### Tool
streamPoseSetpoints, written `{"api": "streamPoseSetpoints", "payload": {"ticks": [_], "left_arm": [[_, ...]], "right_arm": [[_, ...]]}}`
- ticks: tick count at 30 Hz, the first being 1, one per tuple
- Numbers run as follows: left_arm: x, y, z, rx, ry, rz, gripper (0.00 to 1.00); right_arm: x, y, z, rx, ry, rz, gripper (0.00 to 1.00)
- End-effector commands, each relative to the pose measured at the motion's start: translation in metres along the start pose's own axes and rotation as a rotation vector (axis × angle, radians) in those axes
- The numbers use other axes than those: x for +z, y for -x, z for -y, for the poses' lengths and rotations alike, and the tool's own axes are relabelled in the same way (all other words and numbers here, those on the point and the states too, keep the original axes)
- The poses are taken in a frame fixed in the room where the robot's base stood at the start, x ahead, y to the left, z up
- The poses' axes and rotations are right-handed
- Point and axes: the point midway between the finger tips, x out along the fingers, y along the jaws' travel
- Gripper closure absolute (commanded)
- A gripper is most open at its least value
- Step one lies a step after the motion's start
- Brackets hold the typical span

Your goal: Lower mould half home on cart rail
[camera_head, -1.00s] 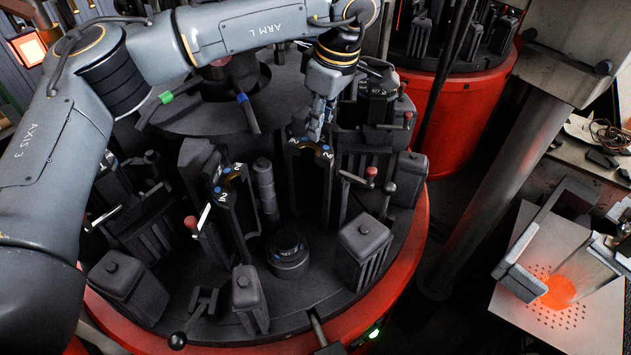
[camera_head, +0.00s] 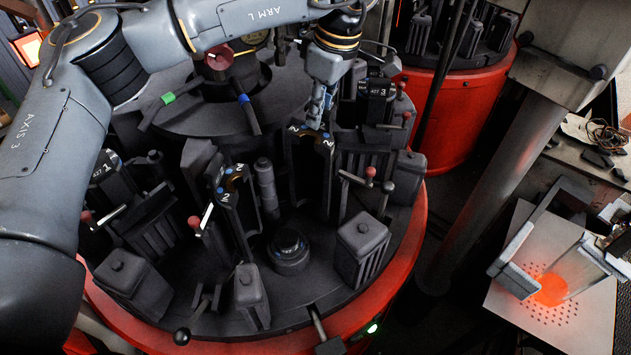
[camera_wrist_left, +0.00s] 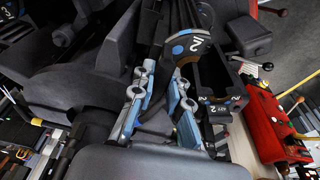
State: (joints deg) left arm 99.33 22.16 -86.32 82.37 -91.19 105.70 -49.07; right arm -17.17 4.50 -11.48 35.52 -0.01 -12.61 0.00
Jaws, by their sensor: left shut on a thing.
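My left gripper (camera_head: 318,118) comes down from the top middle of the head view. It is shut on the top of a dark mould half (camera_head: 308,180) marked with a 2 on each side of its rim. This half is upright, and its foot is partly hidden, so I cannot tell whether it touches the rail. The other mould half (camera_head: 235,205), with a bronze rim and blue dots, stands upright to its lower left, apart from it. The left wrist view shows the blue gripper fingers (camera_wrist_left: 160,108) beside a curved part marked 2 (camera_wrist_left: 192,46). My right gripper is not in view.
Both halves stand over a round dark table (camera_head: 300,295) with a red rim, crowded with blocks and red-knobbed levers. A black round fitting (camera_head: 288,252) lies in front of them. A perforated plate (camera_head: 520,300) with a glowing orange spot is at the right, beyond a thick column.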

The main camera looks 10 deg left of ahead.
Motion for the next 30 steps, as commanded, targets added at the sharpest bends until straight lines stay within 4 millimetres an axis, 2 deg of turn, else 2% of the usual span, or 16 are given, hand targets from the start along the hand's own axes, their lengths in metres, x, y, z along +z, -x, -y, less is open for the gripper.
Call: {"api": "streamPoseSetpoints", "payload": {"ticks": [30], "left_arm": [[-0.006,0.030,-0.001,0.008,0.002,0.000,1.00]], "right_arm": [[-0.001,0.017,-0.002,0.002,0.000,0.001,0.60]]}}
